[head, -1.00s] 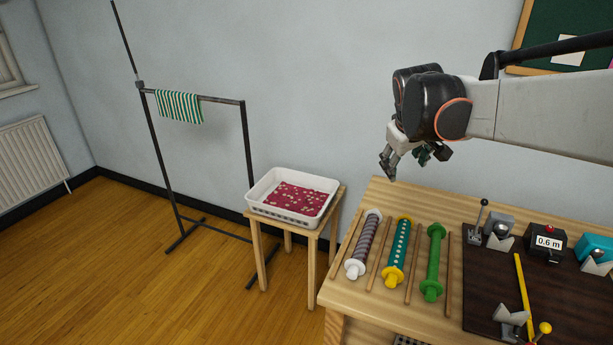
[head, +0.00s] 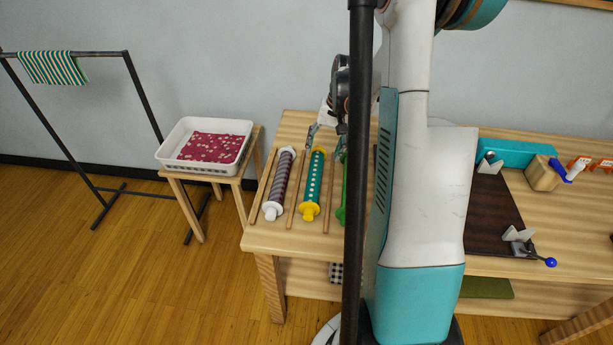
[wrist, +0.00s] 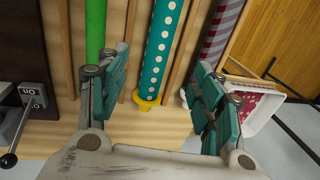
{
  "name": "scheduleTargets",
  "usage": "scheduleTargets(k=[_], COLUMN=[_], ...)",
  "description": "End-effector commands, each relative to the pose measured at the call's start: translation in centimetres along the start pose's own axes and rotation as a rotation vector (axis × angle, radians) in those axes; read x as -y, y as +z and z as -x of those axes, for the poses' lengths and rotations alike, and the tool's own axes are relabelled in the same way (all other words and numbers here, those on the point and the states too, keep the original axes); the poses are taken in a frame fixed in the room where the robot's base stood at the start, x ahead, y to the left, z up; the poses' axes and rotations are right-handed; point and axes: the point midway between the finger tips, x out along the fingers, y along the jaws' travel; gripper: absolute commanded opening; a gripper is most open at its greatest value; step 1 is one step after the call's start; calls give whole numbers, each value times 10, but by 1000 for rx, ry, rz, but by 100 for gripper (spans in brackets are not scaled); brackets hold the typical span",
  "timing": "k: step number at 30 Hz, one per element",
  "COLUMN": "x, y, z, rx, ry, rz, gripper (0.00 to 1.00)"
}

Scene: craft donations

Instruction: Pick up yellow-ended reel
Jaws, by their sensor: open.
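The yellow-ended reel (head: 314,180) carries teal ribbon with white dots and lies on the wooden table between two thin wooden rails. In the wrist view the reel (wrist: 160,52) runs up the middle of the picture, with one yellow end (wrist: 147,100) showing. In the head view my gripper (head: 322,132) is near the reel's far end, partly hidden by my arm and a dark pole. Its height above the reel is hard to tell.
A grey-and-purple striped reel (head: 280,183) lies to the left and a green reel (head: 341,190) to the right, mostly hidden. A white tray (head: 165,155) stands on a small side table. A dark board (head: 490,215) with fittings lies to the right.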

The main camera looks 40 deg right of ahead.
Motion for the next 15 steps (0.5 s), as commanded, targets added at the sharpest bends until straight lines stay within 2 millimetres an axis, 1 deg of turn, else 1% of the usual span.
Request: scheduleTargets(k=[1,3,9,12,15], x=[0,0,0,0,0], y=[0,0,0,0,0], z=[-10,-25,-61,-71,-76], rx=[1,0,-1,-1,-2], ry=[0,0,1,1,1], rz=[0,1,3,4,4], gripper=[60,60,60,60,60])
